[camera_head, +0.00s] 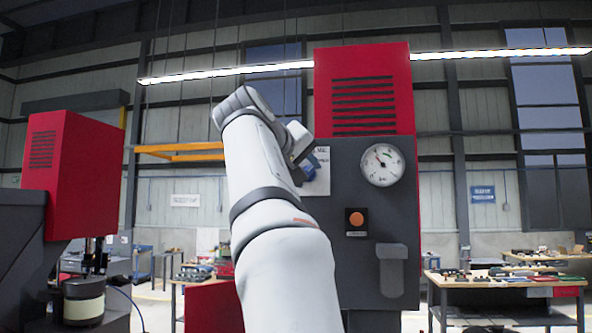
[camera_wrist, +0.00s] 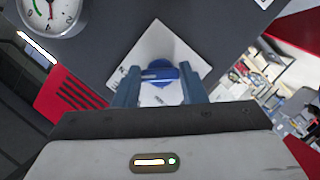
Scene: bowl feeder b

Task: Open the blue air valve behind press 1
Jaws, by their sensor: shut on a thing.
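The blue air valve (camera_wrist: 160,71) sits on a white plate (camera_wrist: 158,38) on the dark grey panel of the machine. In the wrist view my gripper (camera_wrist: 159,77) has one finger on each side of the valve's blue handle and is shut on it. The handle lies as a short bar across the gap between the fingers. In the head view the white plate (camera_head: 323,158) shows just right of my wrist. A bit of blue (camera_head: 309,172) shows beside it; I cannot tell there whether it is valve or finger. My arm hides most of the gripper.
A round gauge (camera_head: 382,165) and an orange button (camera_head: 356,219) are on the same panel, right of the plate. A red vented housing (camera_head: 364,90) rises above. Another red machine (camera_head: 70,175) stands at left. Workbenches (camera_head: 505,283) stand at right.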

